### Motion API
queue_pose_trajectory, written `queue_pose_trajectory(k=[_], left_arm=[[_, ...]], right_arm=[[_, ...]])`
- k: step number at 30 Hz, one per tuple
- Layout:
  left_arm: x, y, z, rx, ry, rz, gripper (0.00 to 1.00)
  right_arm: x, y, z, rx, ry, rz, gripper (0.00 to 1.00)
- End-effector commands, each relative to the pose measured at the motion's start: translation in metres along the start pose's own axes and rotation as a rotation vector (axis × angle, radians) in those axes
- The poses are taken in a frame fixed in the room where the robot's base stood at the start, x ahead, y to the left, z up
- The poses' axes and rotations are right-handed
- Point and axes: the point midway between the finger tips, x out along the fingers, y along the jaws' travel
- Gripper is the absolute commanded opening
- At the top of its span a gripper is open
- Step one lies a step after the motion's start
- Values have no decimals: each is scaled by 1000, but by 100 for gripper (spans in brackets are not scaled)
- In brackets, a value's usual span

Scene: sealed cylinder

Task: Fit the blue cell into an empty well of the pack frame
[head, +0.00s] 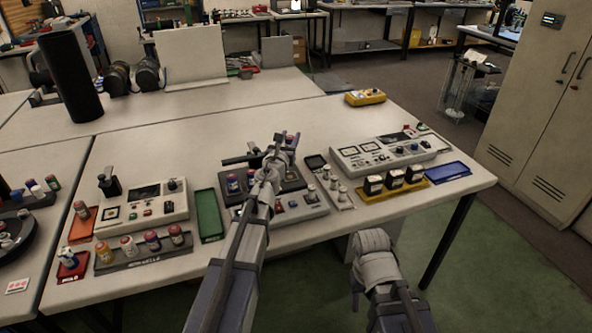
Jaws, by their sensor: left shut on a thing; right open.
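Left of the frame are a green tray (209,216), a tester box (142,208) and a rack of several cells (143,256). Right are a meter unit (382,153), a yellow tray with black blocks (396,186) and a blue tray (447,173). The table behind the frame is mostly clear.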

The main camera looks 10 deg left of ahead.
Motion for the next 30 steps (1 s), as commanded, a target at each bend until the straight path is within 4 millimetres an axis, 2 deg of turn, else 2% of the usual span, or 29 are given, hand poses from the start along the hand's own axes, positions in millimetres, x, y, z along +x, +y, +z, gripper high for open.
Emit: queue_pose_trajectory(k=[1, 9, 12, 19, 27, 30], left_arm=[[0, 0, -10, 0, 0, 0, 0], [0, 0, -52, 0, 0, 0, 0], [0, 0, -59, 0, 0, 0, 0], [0, 0, -60, 0, 0, 0, 0], [0, 0, -92, 0, 0, 0, 0], [0, 0, -97, 0, 0, 0, 0]], right_arm=[[10, -1, -1, 0, 0, 0, 50], [52, -5, -3, 0, 0, 0, 50], [59, -6, -4, 0, 0, 0, 50], [60, -6, -4, 0, 0, 0, 50], [91, -9, -6, 0, 0, 0, 50], [97, -9, -6, 0, 0, 0, 50]])
